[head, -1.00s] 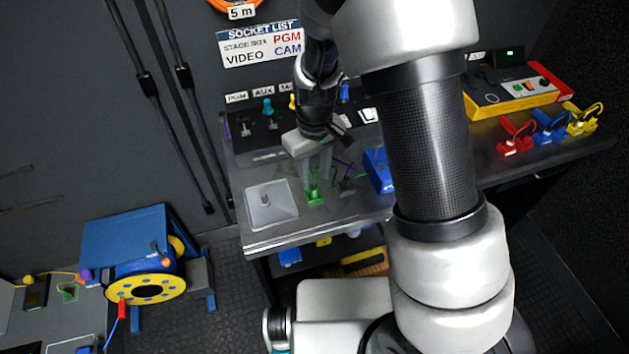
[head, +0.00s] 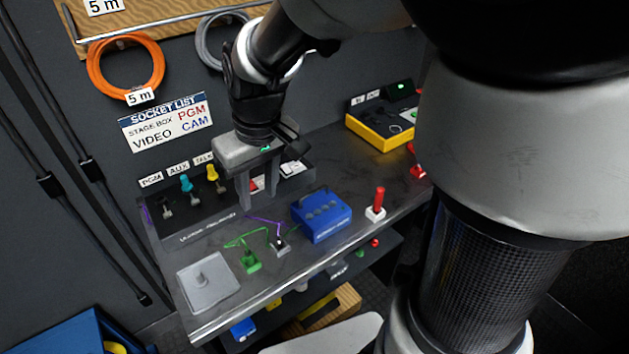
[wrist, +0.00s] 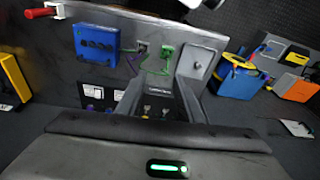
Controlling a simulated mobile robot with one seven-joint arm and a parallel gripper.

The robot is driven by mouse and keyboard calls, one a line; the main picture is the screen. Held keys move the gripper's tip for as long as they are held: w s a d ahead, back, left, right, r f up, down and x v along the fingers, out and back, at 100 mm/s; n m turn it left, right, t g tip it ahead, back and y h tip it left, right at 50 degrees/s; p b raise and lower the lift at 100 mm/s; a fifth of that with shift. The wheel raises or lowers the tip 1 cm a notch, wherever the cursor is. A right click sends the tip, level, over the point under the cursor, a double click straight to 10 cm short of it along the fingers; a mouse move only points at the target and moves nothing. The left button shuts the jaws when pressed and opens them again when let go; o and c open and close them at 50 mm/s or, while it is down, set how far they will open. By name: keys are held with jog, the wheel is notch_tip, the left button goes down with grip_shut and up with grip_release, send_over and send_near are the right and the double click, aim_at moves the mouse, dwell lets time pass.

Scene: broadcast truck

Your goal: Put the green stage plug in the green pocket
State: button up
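The green stage plug (head: 249,262) stands on the bench between the grey plate and a small grey-white plug, with a thin green cable curling behind it. It also shows in the wrist view (wrist: 167,51), with its cable looping towards the gripper. My gripper (head: 258,205) hangs above and behind it, near the socket panel, with its two fingers apart. I see a green base under the plug, but cannot tell whether this is the green pocket.
The grey plate (head: 208,282) lies at the bench's left end. The grey-white plug (head: 280,246) with a purple cable and a blue box (head: 322,215) stand to the right. The socket panel (head: 190,215) with coloured plugs runs behind.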

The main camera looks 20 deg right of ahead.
jog(key=s+d+r+m+t, duration=0.2)
jog(key=s+d+r, duration=0.2)
jog(key=s+r, duration=0.1)
jog(key=s+d+r+m+t+h, duration=0.1)
jog(key=s+d+r+m, duration=0.1)
jog(key=s+r, duration=0.3)
jog(key=s+d, duration=0.1)
jog(key=s, duration=0.1)
jog(key=shift+s+d+t, duration=0.35)
jog(key=shift+d+t, duration=0.05)
jog(key=shift+a, duration=0.1)
